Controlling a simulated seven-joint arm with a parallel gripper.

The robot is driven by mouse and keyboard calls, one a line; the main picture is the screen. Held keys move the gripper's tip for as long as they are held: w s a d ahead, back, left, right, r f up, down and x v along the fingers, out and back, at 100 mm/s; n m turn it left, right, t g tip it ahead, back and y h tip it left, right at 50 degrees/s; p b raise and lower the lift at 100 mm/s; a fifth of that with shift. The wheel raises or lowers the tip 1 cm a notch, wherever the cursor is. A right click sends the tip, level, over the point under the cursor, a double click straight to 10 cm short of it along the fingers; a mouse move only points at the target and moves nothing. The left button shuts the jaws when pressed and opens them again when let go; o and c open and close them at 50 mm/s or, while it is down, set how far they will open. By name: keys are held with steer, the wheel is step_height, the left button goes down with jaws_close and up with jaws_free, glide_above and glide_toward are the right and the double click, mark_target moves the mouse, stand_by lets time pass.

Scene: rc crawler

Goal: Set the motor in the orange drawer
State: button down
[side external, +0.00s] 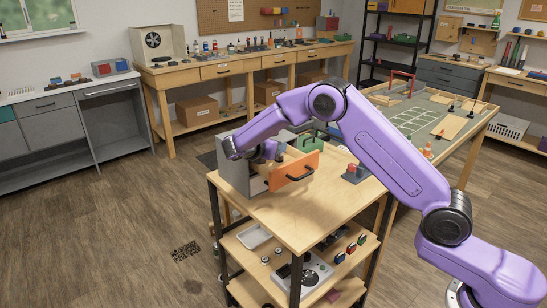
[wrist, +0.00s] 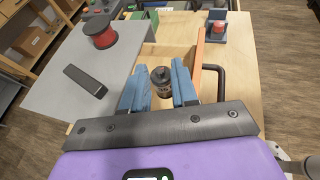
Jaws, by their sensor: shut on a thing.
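The motor (wrist: 161,76), a small dark cylinder, sits upright between the blue fingers of my gripper (wrist: 159,88) in the wrist view. My gripper is shut on it. The orange drawer (side external: 300,170) stands pulled out of a grey cabinet (side external: 232,177) on the wooden cart; its orange front has a black handle. In the wrist view the orange front (wrist: 199,60) is just right of the motor, and pale wooden drawer interior shows around the fingers. My gripper (side external: 272,153) is over the open drawer in the side view. Whether the motor touches the drawer floor cannot be told.
On the grey cabinet top lie a red spool (wrist: 101,32) and a dark grey bar (wrist: 85,80). A small stand with a red block (side external: 353,172) is on the cart top (side external: 310,215), right of the drawer. A green case (side external: 313,143) stands behind. The cart's front area is clear.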

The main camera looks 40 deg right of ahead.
steer(key=shift+w+f, duration=0.25)
steer(key=shift+f, duration=0.05)
steer(key=shift+w+f, duration=0.15)
steer(key=shift+f, duration=1.5)
steer(key=shift+f, duration=0.15)
steer(key=c, duration=1.1)
jaws_free()
steer(key=shift+c, duration=0.2)
steer(key=shift+a+r, duration=0.15)
steer(key=shift+r, duration=0.05)
steer(key=v, duration=1.1)
steer(key=shift+a, duration=0.35)
